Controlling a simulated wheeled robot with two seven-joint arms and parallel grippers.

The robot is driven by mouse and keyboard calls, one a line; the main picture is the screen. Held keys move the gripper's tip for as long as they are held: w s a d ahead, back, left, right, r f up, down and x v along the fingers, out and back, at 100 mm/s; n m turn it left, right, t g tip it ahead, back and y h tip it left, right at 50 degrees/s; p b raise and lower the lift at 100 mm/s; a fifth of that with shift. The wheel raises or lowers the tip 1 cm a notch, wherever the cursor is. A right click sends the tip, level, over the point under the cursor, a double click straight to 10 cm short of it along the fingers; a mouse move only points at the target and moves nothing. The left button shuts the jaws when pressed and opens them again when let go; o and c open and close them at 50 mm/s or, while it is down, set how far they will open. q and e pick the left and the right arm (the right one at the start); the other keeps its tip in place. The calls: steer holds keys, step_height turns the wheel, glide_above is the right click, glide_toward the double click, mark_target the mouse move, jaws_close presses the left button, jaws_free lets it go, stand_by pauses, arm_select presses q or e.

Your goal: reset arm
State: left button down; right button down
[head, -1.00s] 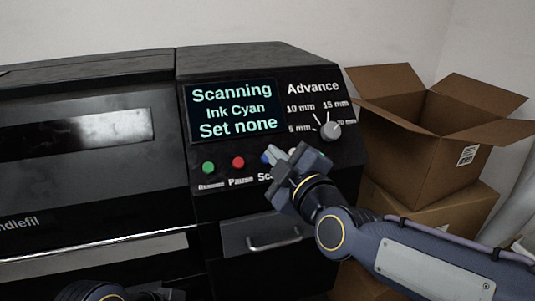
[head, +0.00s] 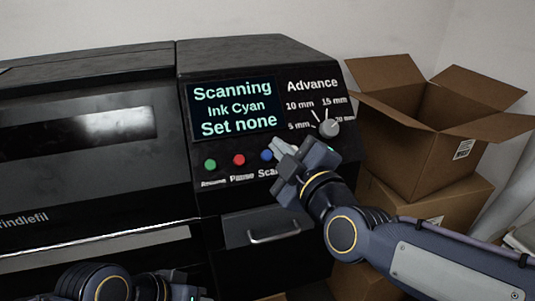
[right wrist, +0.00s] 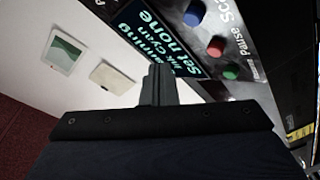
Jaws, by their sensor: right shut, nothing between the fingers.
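My right gripper (head: 285,150) is shut and empty in front of the black machine's control panel, just right of the blue Scan button (head: 266,155). In the right wrist view its closed fingers (right wrist: 159,84) point toward the panel, with the blue button (right wrist: 194,13) beyond them. I cannot tell any contact with the panel. The screen (head: 234,108) reads "Scanning, Ink Cyan, Set none". My left arm shows at the bottom left of the head view; its fingertips are not clearly visible.
Green (head: 210,164) and red (head: 239,160) buttons sit left of the blue one. The Advance knob (head: 329,128) is above right of my right gripper. A drawer with a handle (head: 274,236) is below. An open cardboard box (head: 434,140) stands on another box at the right.

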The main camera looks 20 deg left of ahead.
steer(key=s+d+f+m+g+h, duration=0.2)
steer(key=d+f+m, duration=0.3)
steer(key=d, duration=0.6)
steer(key=s+d+f+m+g+h, duration=0.1)
steer(key=s+d+f+m+h, duration=0.3)
steer(key=d, duration=0.7)
steer(key=s+d+f+m+g+h, duration=0.2)
steer(key=s+d+f+m+g, duration=0.2)
steer(key=s+d+f+m, duration=0.6)
steer(key=s+f+m, duration=0.2)
steer(key=s, duration=0.2)
steer(key=shift+s+f+g, duration=0.2)
steer(key=shift+f+g, duration=0.15)
steer(key=shift+g, duration=0.05)
